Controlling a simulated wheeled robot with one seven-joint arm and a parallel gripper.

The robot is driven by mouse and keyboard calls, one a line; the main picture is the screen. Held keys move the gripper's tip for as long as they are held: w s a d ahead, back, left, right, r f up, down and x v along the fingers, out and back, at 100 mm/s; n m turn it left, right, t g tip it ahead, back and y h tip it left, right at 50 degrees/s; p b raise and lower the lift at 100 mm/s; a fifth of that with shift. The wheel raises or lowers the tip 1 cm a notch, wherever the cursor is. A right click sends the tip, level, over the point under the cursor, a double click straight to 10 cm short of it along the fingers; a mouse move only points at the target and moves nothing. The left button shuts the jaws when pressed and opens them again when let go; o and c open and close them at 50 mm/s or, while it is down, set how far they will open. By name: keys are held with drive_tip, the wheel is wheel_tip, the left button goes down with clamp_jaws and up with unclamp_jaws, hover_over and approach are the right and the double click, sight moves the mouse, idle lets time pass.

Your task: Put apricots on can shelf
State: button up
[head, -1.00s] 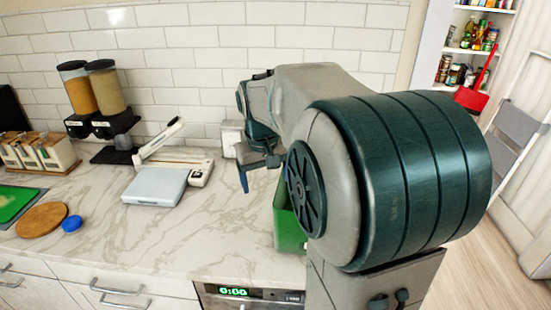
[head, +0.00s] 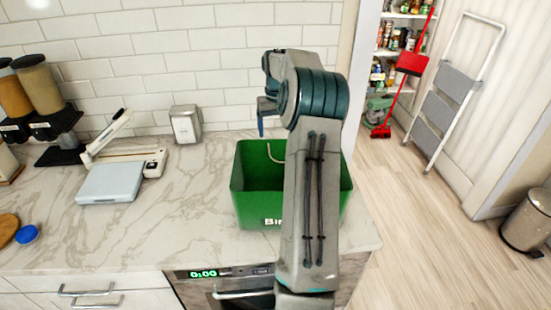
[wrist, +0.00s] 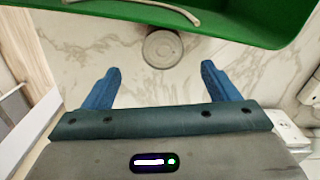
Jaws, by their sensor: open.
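My gripper (head: 262,118) is open above the back of the counter, behind the green bin. In the wrist view its two blue fingers (wrist: 160,69) are apart. A round, pale can-like top (wrist: 162,48) shows on the marble beyond and between the fingertips, apart from them. I cannot read a label, so I cannot tell whether it is the apricots; I cannot make it out in the head view. Shelves (head: 384,50) stocked with small cans and jars stand in the corner at the back right; I cannot tell which one is the can shelf.
The green bin (head: 258,205) stands on the counter beside my arm and also fills the top of the wrist view (wrist: 230,22). A scale (head: 110,182) is to the left. A red broom (head: 410,64) and a stepladder (head: 446,92) stand near the shelves.

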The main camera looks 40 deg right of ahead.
wheel_tip(320, 180, down, 6)
drive_tip(key=shift+f+p, duration=0.1)
drive_tip(key=shift+p, duration=0.35)
drive_tip(key=shift+a+f+p, duration=0.2)
drive_tip(key=shift+f+p, duration=0.8)
drive_tip(key=shift+f, duration=1.55)
drive_tip(key=shift+w, duration=0.1)
drive_tip(key=c, duration=1.4)
drive_tip(key=shift+r, duration=0.1)
